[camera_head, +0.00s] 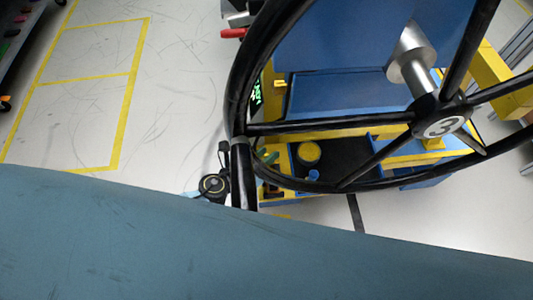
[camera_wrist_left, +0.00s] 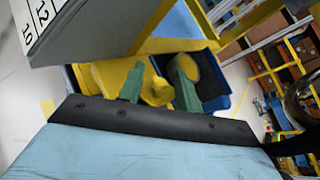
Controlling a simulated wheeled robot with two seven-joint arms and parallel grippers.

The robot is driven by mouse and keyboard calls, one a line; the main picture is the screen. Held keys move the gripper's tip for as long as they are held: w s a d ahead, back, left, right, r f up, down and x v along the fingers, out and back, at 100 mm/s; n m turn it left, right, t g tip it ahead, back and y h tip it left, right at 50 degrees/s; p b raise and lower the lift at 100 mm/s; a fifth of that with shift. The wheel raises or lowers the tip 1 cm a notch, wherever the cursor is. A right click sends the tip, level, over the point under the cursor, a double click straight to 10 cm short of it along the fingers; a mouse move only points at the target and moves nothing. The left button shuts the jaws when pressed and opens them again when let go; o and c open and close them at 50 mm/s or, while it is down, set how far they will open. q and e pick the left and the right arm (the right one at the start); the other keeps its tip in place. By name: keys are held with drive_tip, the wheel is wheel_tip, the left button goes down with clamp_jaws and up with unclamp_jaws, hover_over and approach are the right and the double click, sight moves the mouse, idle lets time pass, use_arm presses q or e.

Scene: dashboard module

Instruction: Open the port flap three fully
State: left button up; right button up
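The blue and yellow dashboard module (camera_head: 335,92) stands at the upper right in the head view, partly behind a black wheel. I cannot make out port flap three. My left gripper (camera_head: 268,157) shows as small green fingertips at the module's near left corner, seen through the wheel rim. In the left wrist view the two green fingers of my left gripper (camera_wrist_left: 159,87) stand apart, with yellow parts of the module beyond and between them. I see no clear grip on anything. A round yellow-topped part (camera_head: 308,152) lies just right of the fingers. My right gripper is not in view.
The black wheel (camera_head: 350,186), marked 3 on its hub, covers much of the module. A grey panel with number labels (camera_wrist_left: 95,30) hangs close above the fingers in the left wrist view. The floor at left (camera_head: 185,80) is clear, with yellow lines.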

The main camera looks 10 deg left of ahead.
use_arm(q)
drive_tip(key=shift+w+d+f, duration=0.1)
drive_tip(key=shift+w+d, duration=0.1)
drive_tip(key=shift+w, duration=0.1)
clamp_jaws()
